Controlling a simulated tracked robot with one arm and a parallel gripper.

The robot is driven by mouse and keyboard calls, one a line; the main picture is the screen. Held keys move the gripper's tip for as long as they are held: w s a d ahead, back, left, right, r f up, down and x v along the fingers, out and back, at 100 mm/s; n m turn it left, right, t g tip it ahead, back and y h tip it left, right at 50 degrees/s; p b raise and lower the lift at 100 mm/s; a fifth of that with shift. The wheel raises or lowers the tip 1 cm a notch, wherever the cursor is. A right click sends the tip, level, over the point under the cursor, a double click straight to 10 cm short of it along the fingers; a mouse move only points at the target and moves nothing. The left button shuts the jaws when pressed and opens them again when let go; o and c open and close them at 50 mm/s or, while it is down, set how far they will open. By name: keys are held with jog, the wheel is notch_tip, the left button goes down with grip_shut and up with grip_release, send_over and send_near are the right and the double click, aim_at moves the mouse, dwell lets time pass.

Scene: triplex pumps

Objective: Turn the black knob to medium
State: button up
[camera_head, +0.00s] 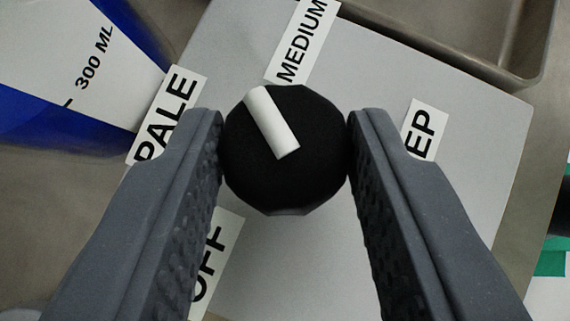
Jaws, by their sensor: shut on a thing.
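The black knob (290,185) sits on a grey panel (330,270) in the middle of the view. Its white pointer bar (271,122) slants up and to the left, into the space between the PALE label (168,115) and the MEDIUM label (300,42). My gripper (286,150) has one finger on each side of the knob and is shut on it. The OFF label (213,262) is partly hidden behind the left finger. The label at the right (425,130) shows only "EP"; the right finger covers its start.
A blue and white container marked 300 ML (85,65) stands at the upper left, close to the panel. A metal tray or basin edge (470,65) lies at the upper right. Something green and white (553,262) shows at the right edge.

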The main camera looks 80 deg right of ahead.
jog(key=shift+d+f+m+g+b, duration=0.1)
jog(key=shift+f+m+g+b, duration=0.1)
jog(key=shift+m+g+b, duration=0.95)
jog(key=shift+r+m+b, duration=0.1)
jog(key=shift+m+b, duration=0.15)
jog(key=shift+b, duration=0.35)
jog(key=o, duration=1)
jog(key=shift+d, duration=0.1)
jog(key=shift+w, duration=0.1)
jog(key=shift+r, duration=0.1)
